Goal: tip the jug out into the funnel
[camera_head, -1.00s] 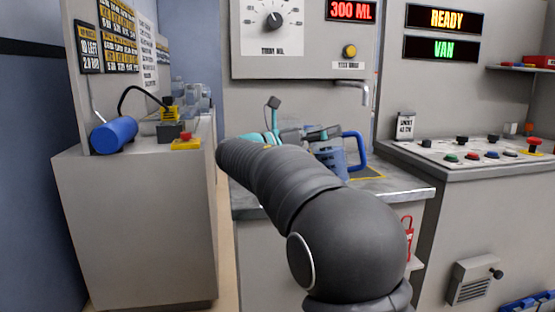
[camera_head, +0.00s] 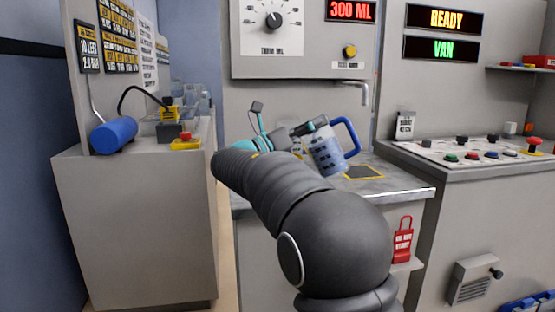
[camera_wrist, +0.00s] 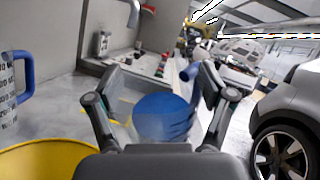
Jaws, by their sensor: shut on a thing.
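The jug (camera_head: 327,155) is clear with blue contents, dark marks and a blue handle on its right. It is tilted in the head view, above the counter. My gripper (camera_head: 310,128) is shut on it from the left. In the wrist view the jug's blue contents (camera_wrist: 163,118) show between the fingers of my gripper (camera_wrist: 160,88), the handle on the far side. A wide yellow rim (camera_wrist: 45,158), seemingly the funnel, is cut off at the lower left of the wrist view. In the head view my arm hides most of that area.
Another marked vessel with a blue handle (camera_wrist: 25,75) stands at the wrist view's left edge. A metal spout (camera_head: 363,92) juts from the wall above the counter (camera_head: 395,183). A yellow-outlined square (camera_head: 365,172) is bare. A button panel (camera_head: 480,150) lies to the right.

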